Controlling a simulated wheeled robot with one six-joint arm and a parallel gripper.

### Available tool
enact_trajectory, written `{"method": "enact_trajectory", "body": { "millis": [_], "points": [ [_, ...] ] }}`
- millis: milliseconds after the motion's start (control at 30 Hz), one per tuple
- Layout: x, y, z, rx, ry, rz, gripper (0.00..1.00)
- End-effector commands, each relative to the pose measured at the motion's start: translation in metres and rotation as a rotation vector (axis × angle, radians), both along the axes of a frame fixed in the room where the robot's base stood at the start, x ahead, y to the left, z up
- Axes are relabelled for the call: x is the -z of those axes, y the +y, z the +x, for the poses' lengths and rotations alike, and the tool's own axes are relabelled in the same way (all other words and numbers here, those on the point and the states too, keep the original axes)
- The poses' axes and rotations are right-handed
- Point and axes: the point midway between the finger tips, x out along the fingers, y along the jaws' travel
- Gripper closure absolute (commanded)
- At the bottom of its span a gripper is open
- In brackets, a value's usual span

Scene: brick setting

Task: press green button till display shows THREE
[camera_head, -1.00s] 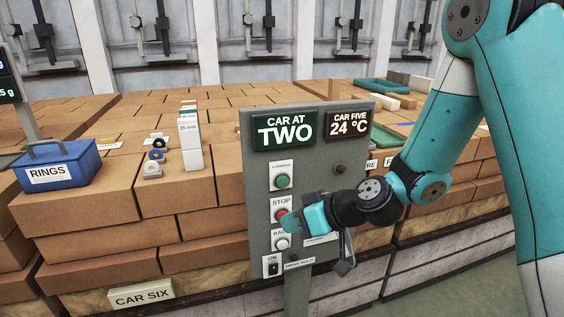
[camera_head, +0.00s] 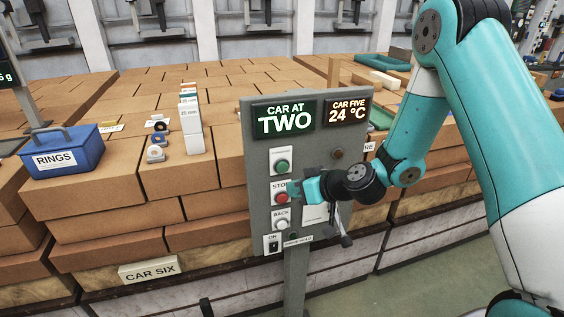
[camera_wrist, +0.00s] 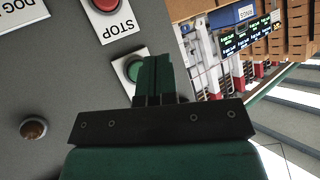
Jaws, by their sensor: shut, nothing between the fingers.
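The green button (camera_head: 282,167) is the top one on a grey upright panel (camera_head: 259,190). The display (camera_head: 285,120) at the top of the panel reads CAR AT TWO. My gripper (camera_head: 293,190) is shut and empty, in front of the panel, by the red STOP button (camera_head: 281,198) and below the green button in the head view. In the wrist view, the shut fingers (camera_wrist: 151,62) reach beside the green button (camera_wrist: 133,71) and cover part of it. I cannot tell whether they touch it.
A white BACK button (camera_head: 280,225) and a dark ON switch (camera_head: 273,246) sit lower on the panel. A brown knob (camera_head: 338,153) is at the right. Brick stacks (camera_head: 95,190) stand behind, with a blue RINGS box (camera_head: 62,155).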

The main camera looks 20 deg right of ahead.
Motion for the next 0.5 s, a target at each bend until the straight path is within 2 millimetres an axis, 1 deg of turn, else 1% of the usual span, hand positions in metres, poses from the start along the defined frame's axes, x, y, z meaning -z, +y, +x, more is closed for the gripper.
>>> {"method": "enact_trajectory", "body": {
  "millis": [33,67,200,333,500],
  "points": [
    [-0.004,0.001,0.008,-0.002,0.000,-0.001,1.00],
    [-0.004,0.000,0.012,-0.002,-0.002,-0.002,1.00],
    [0.000,0.000,0.029,-0.001,-0.002,-0.001,1.00],
    [0.000,0.000,0.040,0.000,-0.001,0.000,1.00],
    [0.000,0.000,0.046,0.001,0.001,-0.001,1.00]
  ]
}}
